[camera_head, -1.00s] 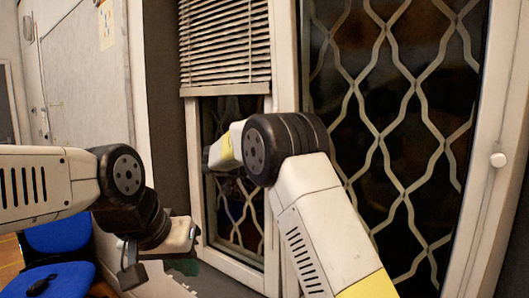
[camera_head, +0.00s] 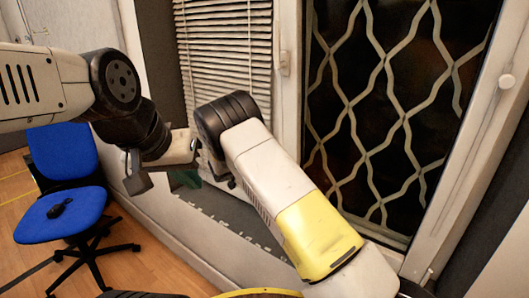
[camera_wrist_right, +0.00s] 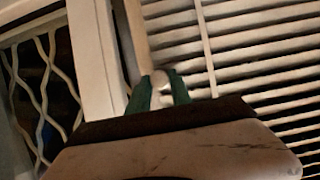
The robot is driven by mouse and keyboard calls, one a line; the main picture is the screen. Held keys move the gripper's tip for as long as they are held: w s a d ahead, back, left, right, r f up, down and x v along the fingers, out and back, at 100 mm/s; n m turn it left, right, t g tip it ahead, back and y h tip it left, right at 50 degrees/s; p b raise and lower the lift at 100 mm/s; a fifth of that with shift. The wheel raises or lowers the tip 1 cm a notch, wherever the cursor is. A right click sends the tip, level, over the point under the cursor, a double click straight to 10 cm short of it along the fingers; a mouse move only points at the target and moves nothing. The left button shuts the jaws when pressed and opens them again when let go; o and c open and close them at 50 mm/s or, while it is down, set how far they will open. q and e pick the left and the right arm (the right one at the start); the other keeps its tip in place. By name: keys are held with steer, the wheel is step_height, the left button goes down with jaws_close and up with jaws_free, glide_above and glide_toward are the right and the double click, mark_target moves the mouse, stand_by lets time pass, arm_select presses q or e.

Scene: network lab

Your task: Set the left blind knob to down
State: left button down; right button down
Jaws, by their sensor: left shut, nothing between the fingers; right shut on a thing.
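In the right wrist view a small pale knob (camera_wrist_right: 160,78) sits at the edge of the blind, beside the white window frame. My right gripper (camera_wrist_right: 161,92) has its green fingertips closed on either side of it. In the head view my right forearm hides the knob and most of that gripper. The slatted blind (camera_head: 226,45) hangs low over the narrow left window pane, and its lower end is partly behind my arm. My left gripper (camera_head: 183,180) is shut and empty, in front of the wall below and left of the blind.
A blue office chair (camera_head: 62,165) with a small dark object on its seat stands at left on the wooden floor. A window handle (camera_head: 285,62) is right of the blind. Another white knob (camera_head: 507,81) is on the far right frame. A lattice (camera_head: 385,120) covers the larger pane.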

steer(key=shift+s+f, duration=0.1)
steer(key=shift+f, duration=0.4)
steer(key=c, duration=1.2)
jaws_free()
steer(key=shift+f, duration=0.1)
steer(key=shift+r, duration=0.2)
